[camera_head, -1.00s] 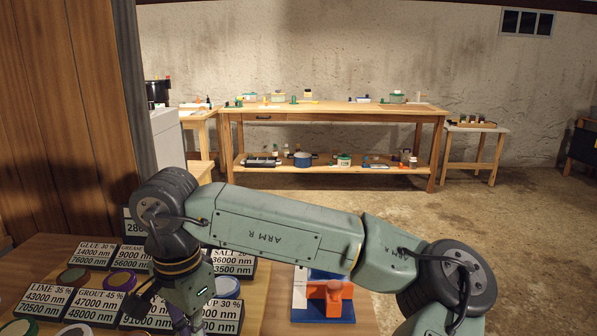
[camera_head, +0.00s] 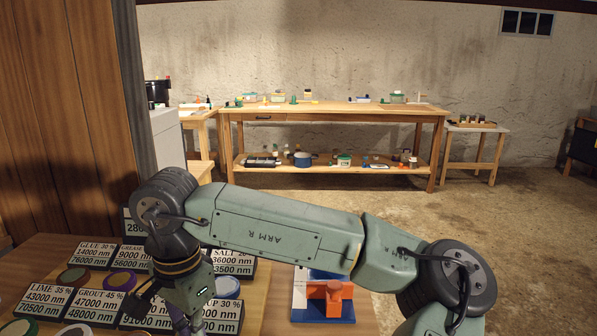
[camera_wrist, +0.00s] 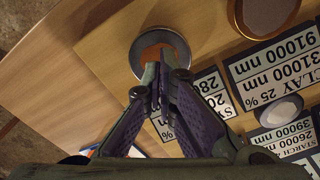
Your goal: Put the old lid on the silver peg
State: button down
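In the wrist view a round disc (camera_wrist: 152,40), with a grey rim and an orange-brown centre, lies on the wooden table. It may be the old lid; I cannot be sure. My gripper (camera_wrist: 164,74) has purple-padded fingers whose tips are close together over the disc's near edge. They overlap it in the picture, and contact or a grip cannot be made out. In the head view only part of my gripper (camera_head: 182,322) shows at the bottom edge. I cannot pick out a silver peg in either view.
Black-and-white label plates (camera_head: 95,255) stand among coloured round discs (camera_head: 72,276) on the near table. An orange block on a blue base (camera_head: 333,291) is at its right. More label plates (camera_wrist: 273,68) lie right of my gripper. A long workbench (camera_head: 330,108) stands far back.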

jog(key=shift+f+b, duration=0.9)
jog(key=shift+f, duration=0.15)
jog(key=shift+r, duration=0.1)
dwell(0.5)
jog(key=shift+r+p, duration=2.3)
jog(key=shift+r, duration=1.2)
jog(key=shift+f, duration=0.1)
